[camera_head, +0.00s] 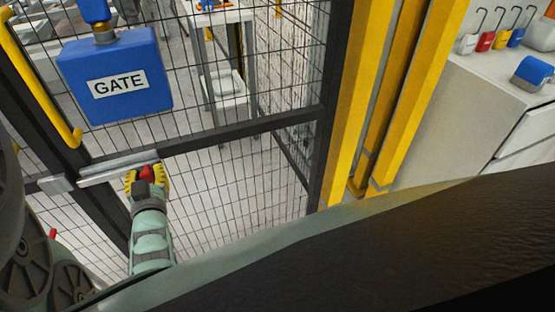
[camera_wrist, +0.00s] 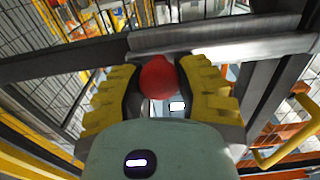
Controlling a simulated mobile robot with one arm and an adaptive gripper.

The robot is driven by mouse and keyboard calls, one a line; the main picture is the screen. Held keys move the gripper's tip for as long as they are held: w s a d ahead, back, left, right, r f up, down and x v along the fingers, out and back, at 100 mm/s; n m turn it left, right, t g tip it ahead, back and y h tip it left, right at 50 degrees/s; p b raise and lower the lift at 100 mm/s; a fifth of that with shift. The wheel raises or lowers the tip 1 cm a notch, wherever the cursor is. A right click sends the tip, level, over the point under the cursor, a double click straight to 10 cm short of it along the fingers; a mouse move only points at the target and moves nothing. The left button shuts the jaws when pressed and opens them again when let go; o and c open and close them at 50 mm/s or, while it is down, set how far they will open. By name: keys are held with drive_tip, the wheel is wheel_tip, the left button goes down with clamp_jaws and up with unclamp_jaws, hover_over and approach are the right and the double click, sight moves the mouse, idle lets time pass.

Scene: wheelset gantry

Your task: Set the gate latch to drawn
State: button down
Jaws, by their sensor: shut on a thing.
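The gate latch (camera_head: 120,168) is a grey metal bar lying along the dark cross rail of the mesh gate, below the blue GATE box (camera_head: 116,80). It has a red knob (camera_wrist: 158,77), which shows between my fingers in the wrist view. My gripper (camera_wrist: 158,85) has yellow ribbed fingers and is shut on the red knob, one finger on each side. In the head view my gripper (camera_head: 147,176) is at the right part of the bar. A separate grey metal piece (camera_head: 54,185) sits on the left post, near the bar's left end.
A yellow handle (camera_head: 62,120) runs down the gate's left side. Yellow posts (camera_head: 385,110) stand to the right. A grey cabinet (camera_head: 480,110) at far right bears several coloured padlocks (camera_head: 485,40) and a blue object (camera_head: 533,73). Mesh fills the gate.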

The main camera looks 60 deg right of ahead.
drive_tip(key=shift+s+d+f, duration=0.1)
drive_tip(key=shift+s+d, duration=0.2)
drive_tip(key=shift+d, duration=0.1)
drive_tip(key=c, duration=0.6)
unclamp_jaws()
drive_tip(key=shift+d, duration=0.15)
drive_tip(key=shift+s, duration=0.1)
drive_tip(key=v, duration=0.7)
drive_tip(key=shift+a, duration=0.2)
drive_tip(key=shift+s, duration=0.15)
